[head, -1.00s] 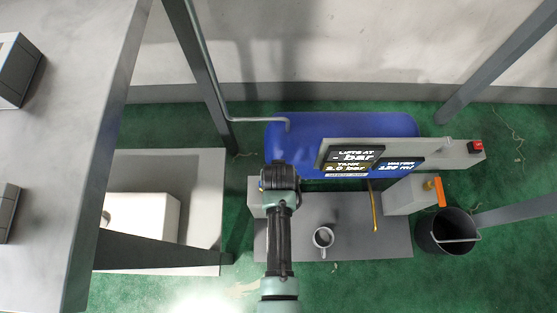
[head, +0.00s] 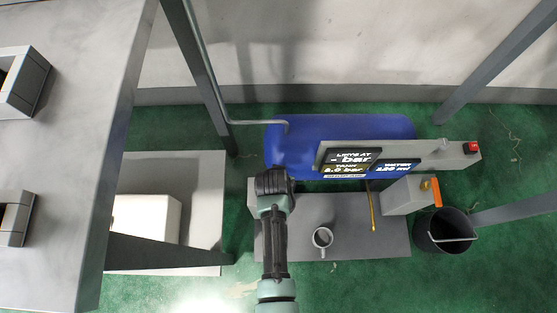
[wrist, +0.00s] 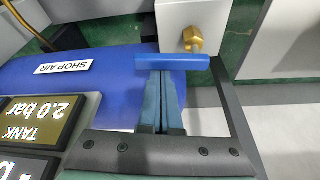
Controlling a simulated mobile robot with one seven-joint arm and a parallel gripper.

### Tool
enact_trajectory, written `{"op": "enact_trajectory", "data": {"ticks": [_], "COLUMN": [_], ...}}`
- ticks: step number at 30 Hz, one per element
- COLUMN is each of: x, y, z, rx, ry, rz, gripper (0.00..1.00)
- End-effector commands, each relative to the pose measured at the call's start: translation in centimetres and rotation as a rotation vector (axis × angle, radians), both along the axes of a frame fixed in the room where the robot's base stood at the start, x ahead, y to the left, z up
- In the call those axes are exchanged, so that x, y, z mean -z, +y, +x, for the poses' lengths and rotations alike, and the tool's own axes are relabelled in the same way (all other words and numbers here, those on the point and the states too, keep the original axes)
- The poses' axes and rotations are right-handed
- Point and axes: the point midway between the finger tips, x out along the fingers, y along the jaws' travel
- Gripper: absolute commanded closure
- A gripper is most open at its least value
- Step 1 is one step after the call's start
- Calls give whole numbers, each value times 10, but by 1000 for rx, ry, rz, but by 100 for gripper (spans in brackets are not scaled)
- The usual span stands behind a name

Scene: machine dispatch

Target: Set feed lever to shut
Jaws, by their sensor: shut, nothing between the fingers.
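In the wrist view a blue bar-shaped lever handle (wrist: 190,62) lies crosswise just beyond my fingertips, beside a brass fitting (wrist: 193,38) on a pale box (wrist: 180,15). I take this bar to be the feed lever; no label on it shows. My gripper (wrist: 161,75) is shut and empty, its fingers side by side and their tips at the bar's near edge. I cannot tell whether they touch it. In the head view my gripper (head: 272,172) is in front of the blue tank's left end and hides the lever.
The blue tank (head: 340,128) lies behind a display panel (head: 400,153) with a red switch (head: 473,147). An orange handle (head: 437,192) is on the right box (head: 407,195). A mug (head: 322,238) stands on the grey plate (head: 350,215); a black bucket (head: 440,235) is at right.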

Motion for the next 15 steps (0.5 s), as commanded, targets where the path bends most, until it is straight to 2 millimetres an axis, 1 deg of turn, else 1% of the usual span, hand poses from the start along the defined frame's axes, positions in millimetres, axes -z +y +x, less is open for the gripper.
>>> {"op": "enact_trajectory", "data": {"ticks": [5,15], "x": [-2,-1], "y": [0,1], "z": [-6,-20], "rx": [108,421], "ry": [4,3], "rz": [-2,-2], "gripper": [100,100]}}
